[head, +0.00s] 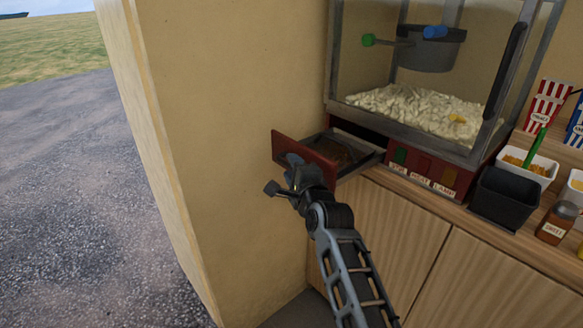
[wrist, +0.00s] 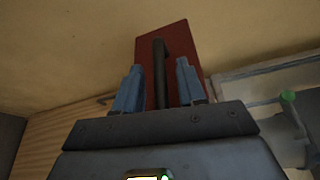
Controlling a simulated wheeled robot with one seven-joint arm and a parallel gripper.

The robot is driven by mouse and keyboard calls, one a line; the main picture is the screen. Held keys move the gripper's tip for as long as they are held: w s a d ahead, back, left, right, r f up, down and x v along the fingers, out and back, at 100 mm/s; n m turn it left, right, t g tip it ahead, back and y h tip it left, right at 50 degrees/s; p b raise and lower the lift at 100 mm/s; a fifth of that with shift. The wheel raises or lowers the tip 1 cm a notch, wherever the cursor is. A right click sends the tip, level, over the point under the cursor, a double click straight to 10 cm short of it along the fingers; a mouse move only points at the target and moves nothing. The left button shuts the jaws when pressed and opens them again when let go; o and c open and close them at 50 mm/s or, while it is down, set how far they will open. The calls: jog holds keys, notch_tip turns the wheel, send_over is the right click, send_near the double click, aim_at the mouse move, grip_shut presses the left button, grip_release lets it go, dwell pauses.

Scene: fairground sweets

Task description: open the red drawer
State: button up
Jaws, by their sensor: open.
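The red drawer (head: 306,151) sits at the lower left of the popcorn machine. It is pulled out, and its open tray shows dark brown contents behind the red front. In the wrist view its red front (wrist: 177,42) carries a dark upright bar handle (wrist: 159,72). My gripper (head: 291,172) is in front of the drawer front. In the wrist view the blue fingers of my gripper (wrist: 158,88) are apart, one on each side of the handle, with gaps showing. I cannot tell whether the fingertips touch the drawer front.
The popcorn machine (head: 427,150) stands on a wooden counter (head: 400,195) against a beige wall (head: 225,120). A black bin (head: 503,196), a white tub (head: 527,168), a sauce jar (head: 556,224) and striped boxes (head: 546,105) stand to the right. The wall is close left of the drawer.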

jog(key=v, duration=0.6)
jog(key=shift+s, duration=0.4)
jog(key=s+d+f+n+h, duration=0.1)
jog(key=s+d+f+n, duration=0.3)
jog(key=s, duration=0.5)
jog(key=s+d+f+n+h, duration=0.15)
jog(key=s+d+f, duration=0.3)
jog(key=s, duration=0.45)
jog(key=s+d+f+n, duration=0.3)
jog(key=s+d+f, duration=0.15)
jog(key=s, duration=0.45)
jog(key=s+d+r+n+g, duration=0.1)
jog(key=s+r+n, duration=0.15)
jog(key=s, duration=0.65)
jog(key=s+d+r+n, duration=0.1)
jog(key=s+d+n, duration=0.15)
jog(key=s, duration=0.65)
jog(key=s+a+r+n+h, duration=0.1)
jog(key=s+r+n, duration=0.3)
jog(key=s+r, duration=0.4)
jog(key=s+a, duration=0.1)
jog(key=s, duration=0.2)
jog(key=shift+r+g+h, duration=0.2)
jog(key=shift+g+h, duration=0.1)
jog(key=shift+h, duration=0.05)
